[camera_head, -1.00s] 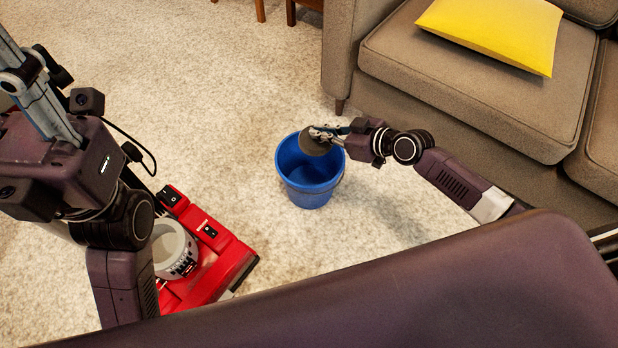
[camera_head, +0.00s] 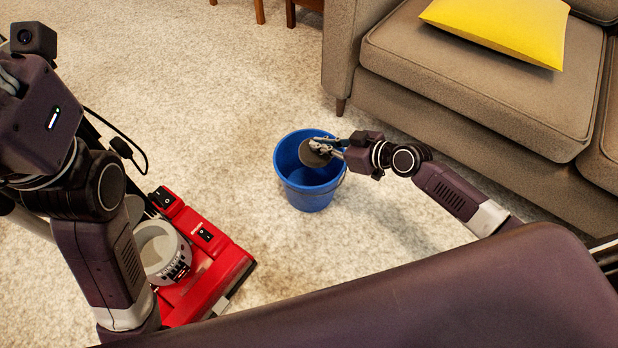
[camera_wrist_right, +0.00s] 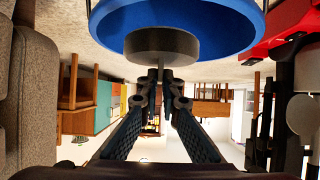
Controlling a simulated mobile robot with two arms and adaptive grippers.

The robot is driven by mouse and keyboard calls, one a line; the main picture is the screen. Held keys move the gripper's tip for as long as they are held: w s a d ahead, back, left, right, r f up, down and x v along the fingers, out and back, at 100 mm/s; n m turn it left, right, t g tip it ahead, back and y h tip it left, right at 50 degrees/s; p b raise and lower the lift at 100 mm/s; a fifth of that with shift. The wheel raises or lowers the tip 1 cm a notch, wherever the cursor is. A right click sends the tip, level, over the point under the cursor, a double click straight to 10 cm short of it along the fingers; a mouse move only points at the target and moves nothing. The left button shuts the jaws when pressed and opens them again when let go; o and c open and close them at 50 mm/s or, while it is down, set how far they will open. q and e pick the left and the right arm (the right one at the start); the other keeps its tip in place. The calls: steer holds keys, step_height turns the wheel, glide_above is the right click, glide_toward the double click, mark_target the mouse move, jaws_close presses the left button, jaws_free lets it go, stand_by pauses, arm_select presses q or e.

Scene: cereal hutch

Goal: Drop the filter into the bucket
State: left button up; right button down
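The filter (camera_head: 314,153) is a dark grey-brown round disc. My right gripper (camera_head: 322,147) is shut on it and holds it over the mouth of the blue bucket (camera_head: 308,193), which stands upright on the carpet. In the right wrist view the filter (camera_wrist_right: 161,43) is pinched between the fingertips of the right gripper (camera_wrist_right: 160,77), with the blue bucket (camera_wrist_right: 228,30) behind it. My left arm is at the left of the head view, and the fingers of its gripper are outside the picture.
A red vacuum cleaner (camera_head: 214,272) with a grey round cup (camera_head: 160,250) stands on the carpet at lower left. A brown sofa (camera_head: 470,85) with a yellow pillow (camera_head: 505,30) is at upper right. Open carpet (camera_head: 200,100) lies left of the bucket.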

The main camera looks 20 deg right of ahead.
steer(key=c, duration=2.1)
jaws_free()
steer(key=shift+v, duration=6)
